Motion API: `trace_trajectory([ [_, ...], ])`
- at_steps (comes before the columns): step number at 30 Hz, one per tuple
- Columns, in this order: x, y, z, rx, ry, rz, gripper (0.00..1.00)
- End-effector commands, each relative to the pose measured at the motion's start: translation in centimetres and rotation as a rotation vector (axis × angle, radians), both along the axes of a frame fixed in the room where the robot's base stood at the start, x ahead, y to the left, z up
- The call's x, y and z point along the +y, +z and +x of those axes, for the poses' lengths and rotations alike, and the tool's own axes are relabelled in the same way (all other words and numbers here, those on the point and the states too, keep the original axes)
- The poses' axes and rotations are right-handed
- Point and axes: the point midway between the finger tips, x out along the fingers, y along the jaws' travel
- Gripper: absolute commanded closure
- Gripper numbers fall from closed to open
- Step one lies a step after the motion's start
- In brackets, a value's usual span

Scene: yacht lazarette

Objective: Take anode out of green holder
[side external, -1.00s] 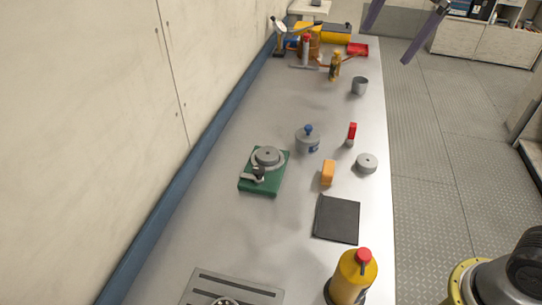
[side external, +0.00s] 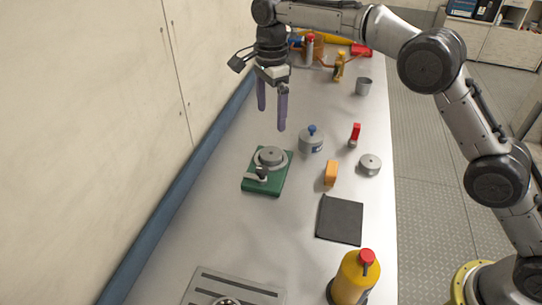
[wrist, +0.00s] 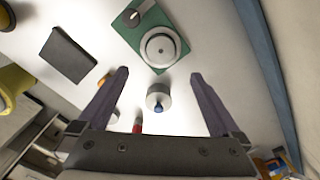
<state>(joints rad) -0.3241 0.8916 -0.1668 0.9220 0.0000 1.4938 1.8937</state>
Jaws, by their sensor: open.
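The green holder (side external: 265,187) lies on the bench, left of the middle in the side view. The anode, a round grey disc (side external: 270,156), sits in its round seat at the holder's far end. A dark-knobbed lever or clamp (side external: 257,174) is on the holder's near side; whether it touches the disc I cannot tell. In the wrist view the green holder (wrist: 130,31) and the disc (wrist: 160,47) are at the top, beyond the fingertips. My gripper (side external: 271,118) is open and empty, pointing down above the bench, just beyond the holder; it also shows in the wrist view (wrist: 159,74).
A grey pot with a blue knob (side external: 311,140) stands right of the holder. An orange block (side external: 331,173), another grey disc (side external: 369,164), a red-handled item (side external: 354,135) and a black pad (side external: 340,219) lie further right. A yellow bottle (side external: 354,278) stands near. The wall borders the left.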

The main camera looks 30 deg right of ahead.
Motion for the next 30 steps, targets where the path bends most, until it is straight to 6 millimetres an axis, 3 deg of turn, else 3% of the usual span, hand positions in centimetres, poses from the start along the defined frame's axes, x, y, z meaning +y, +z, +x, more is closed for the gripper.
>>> trace_trajectory([
  [9,-0.1,-5.7,-0.1,0.003,-0.001,-0.001,0.0],
  [17,-0.1,-7.6,0.0,0.004,-0.001,-0.001,0.0],
  [24,-0.1,-10.9,0.2,0.004,-0.001,-0.001,0.0],
  [30,-0.1,-12.3,0.2,0.001,-0.001,0.0,0.0],
])
